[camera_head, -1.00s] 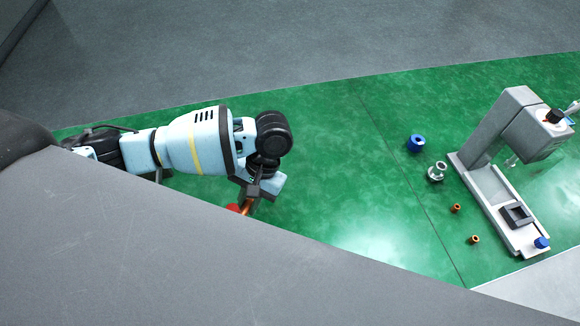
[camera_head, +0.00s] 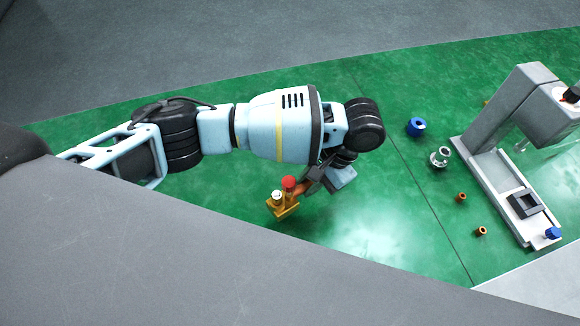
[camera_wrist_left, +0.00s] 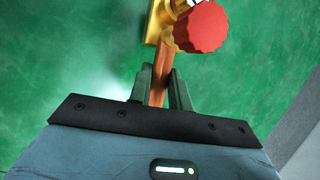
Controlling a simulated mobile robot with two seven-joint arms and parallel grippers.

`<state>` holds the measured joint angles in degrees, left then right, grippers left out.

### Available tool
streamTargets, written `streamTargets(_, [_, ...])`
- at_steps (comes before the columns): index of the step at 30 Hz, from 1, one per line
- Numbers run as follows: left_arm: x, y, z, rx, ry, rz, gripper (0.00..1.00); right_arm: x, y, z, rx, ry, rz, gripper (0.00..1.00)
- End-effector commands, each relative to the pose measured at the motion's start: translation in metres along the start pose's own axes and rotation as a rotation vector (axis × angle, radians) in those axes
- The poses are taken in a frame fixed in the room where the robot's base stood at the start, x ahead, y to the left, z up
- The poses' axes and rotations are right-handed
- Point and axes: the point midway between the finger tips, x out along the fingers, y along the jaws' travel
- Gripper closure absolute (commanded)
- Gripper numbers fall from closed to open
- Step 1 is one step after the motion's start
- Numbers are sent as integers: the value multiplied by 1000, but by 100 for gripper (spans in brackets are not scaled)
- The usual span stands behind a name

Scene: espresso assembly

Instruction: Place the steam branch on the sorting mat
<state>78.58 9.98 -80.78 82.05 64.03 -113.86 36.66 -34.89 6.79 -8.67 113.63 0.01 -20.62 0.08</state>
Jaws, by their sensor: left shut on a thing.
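The steam branch (camera_head: 285,205) has a yellow brass body, a red knob and a copper pipe. It also fills the top of the left wrist view (camera_wrist_left: 185,30). My left gripper (camera_head: 310,184) is shut on its copper pipe, which runs between the two dark fingers (camera_wrist_left: 160,88) in the left wrist view. The brass body and knob stick out beyond the fingertips, over the green surface (camera_head: 370,235). I cannot make out a sorting mat separate from this green surface. My right gripper is not in view.
The grey espresso machine (camera_head: 510,100) stands at the right. A blue part (camera_head: 416,127), a metal fitting (camera_head: 440,157) and two small copper rings (camera_head: 461,197) lie left of it. The green between them and the branch is clear. A grey slab (camera_head: 150,255) hides the lower left.

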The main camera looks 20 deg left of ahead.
Motion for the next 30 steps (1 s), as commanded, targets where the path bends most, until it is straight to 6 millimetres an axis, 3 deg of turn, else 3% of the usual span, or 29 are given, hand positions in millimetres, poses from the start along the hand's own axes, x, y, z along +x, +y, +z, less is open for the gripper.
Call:
streamTargets(1, [-6, 11, -14, 53, 11, -20, 100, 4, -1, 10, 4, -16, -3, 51])
streamTargets(6, [-33, 32, -42, 203, 44, -84, 100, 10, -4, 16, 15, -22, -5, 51])
streamTargets(12, [-52, 44, -56, 297, 64, -124, 100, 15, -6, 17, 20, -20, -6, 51])
streamTargets(18, [-57, 46, -58, 313, 68, -131, 100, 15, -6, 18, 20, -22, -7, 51])
streamTargets(23, [-52, 32, -53, 309, 67, -132, 100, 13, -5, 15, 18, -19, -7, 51])
streamTargets(30, [-31, -13, -36, 306, 68, -133, 100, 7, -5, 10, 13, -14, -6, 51])
